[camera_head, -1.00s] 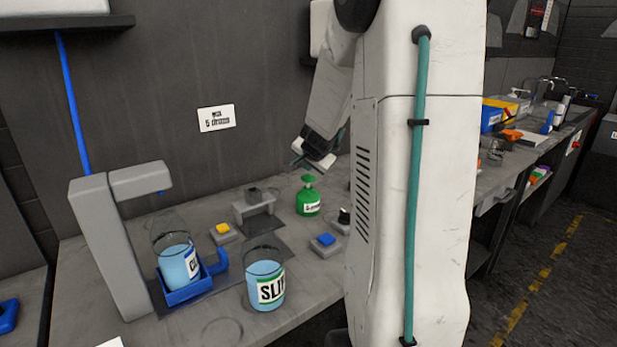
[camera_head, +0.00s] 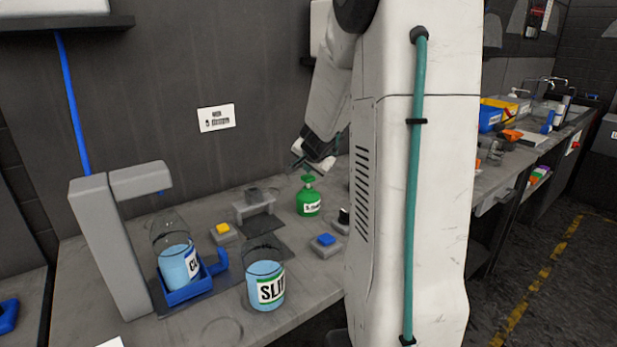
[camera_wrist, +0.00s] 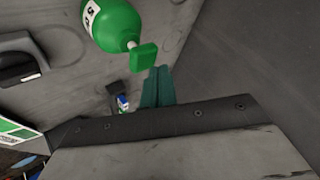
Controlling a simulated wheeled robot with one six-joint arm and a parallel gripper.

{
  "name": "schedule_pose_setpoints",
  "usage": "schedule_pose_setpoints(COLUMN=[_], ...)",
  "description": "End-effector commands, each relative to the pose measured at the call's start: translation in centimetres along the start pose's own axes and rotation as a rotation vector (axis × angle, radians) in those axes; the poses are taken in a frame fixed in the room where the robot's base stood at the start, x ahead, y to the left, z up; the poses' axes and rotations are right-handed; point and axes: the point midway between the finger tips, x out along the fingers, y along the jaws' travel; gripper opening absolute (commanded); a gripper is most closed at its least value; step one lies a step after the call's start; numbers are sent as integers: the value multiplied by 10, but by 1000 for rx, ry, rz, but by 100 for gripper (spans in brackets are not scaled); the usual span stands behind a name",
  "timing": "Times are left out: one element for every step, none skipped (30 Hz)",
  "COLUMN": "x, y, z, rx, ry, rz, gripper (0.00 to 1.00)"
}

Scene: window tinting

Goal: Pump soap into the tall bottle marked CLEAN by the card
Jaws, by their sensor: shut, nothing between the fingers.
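A clear container of blue liquid with a label starting "CL" (camera_head: 176,266) stands in a blue holder under the grey arched stand (camera_head: 100,245). A second clear container of blue liquid (camera_head: 266,290), its label starting "SLI", stands in front on the bench. A green pump bottle (camera_head: 308,203) with a white label stands further back; it also shows in the wrist view (camera_wrist: 115,25), its green pump head pointing towards my fingers. My gripper (camera_head: 296,163) is shut and empty, just above and beside the pump head. A card (camera_head: 216,118) hangs on the wall, its text too small to read.
A yellow button box (camera_head: 223,231) and a blue button box (camera_head: 324,243) sit on the bench. A small grey stand (camera_head: 254,206) is left of the green bottle.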

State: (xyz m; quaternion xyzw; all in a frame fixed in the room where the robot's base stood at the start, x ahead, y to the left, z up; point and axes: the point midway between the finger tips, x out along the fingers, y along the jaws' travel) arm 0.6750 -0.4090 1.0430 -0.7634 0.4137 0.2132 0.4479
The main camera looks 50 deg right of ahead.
Motion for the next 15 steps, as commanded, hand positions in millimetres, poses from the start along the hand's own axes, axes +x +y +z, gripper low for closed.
schedule_pose_setpoints(x=[-1,-2,-3,-3,-3,-3,-3,-3,-3,-3,-3,-3,-4,-4,-4], y=[-1,-2,-2,-2,-2,-2,-2,-2,-2,-2,-2,-2,-2,-3,-3], z=[-1,-1,-2,-2,-2,-2,-2,-2,-2,-2,-2,-2,-2,-3,-3], rx=[-1,-1,-1,-1,-1,0,1,1,1,1,1,1,1,0,-1], ry=[0,0,0,0,0,0,0,0,0,0,0,0,0,0,0], rz=[-1,0,0,0,1,1,1,1,1,1,1,1,1,1,0], gripper=[0,0,0,0,0,0,0,0,0,0,0,0,0,0,0])
